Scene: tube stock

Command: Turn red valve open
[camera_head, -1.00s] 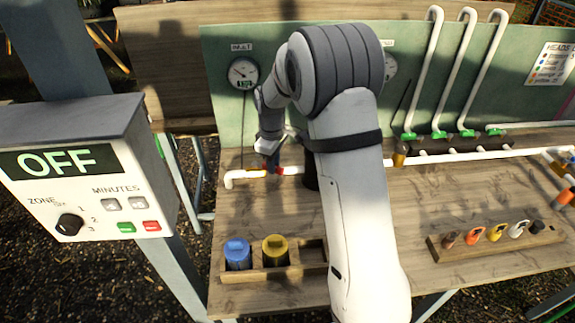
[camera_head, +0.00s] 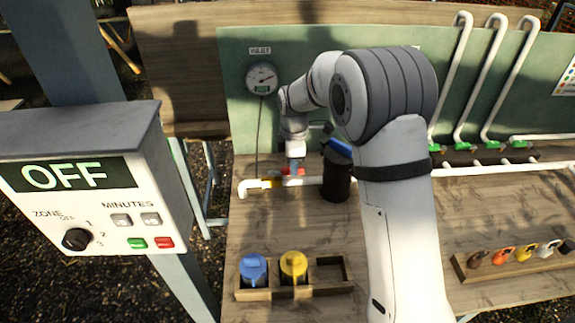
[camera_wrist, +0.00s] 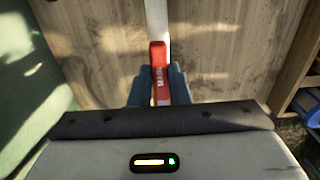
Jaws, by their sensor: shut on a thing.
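The red valve (camera_head: 293,171) sits on the white pipe (camera_head: 252,184) below the inlet gauge (camera_head: 261,78). My gripper (camera_head: 294,163) reaches down onto it from above. In the wrist view the red lever (camera_wrist: 158,65), with white lettering, stands between the two blue fingers of my gripper (camera_wrist: 158,88). The fingers are shut on it from both sides. The lever looks roughly in line with the white pipe (camera_wrist: 157,20) behind it. The valve body is mostly hidden by my gripper.
A dark canister with a blue top (camera_head: 336,185) stands just right of the valve. A wooden holder (camera_head: 262,295) with a blue cap (camera_head: 253,268) and a yellow cap (camera_head: 294,266) lies in front. A control box reading OFF (camera_head: 92,200) is at left.

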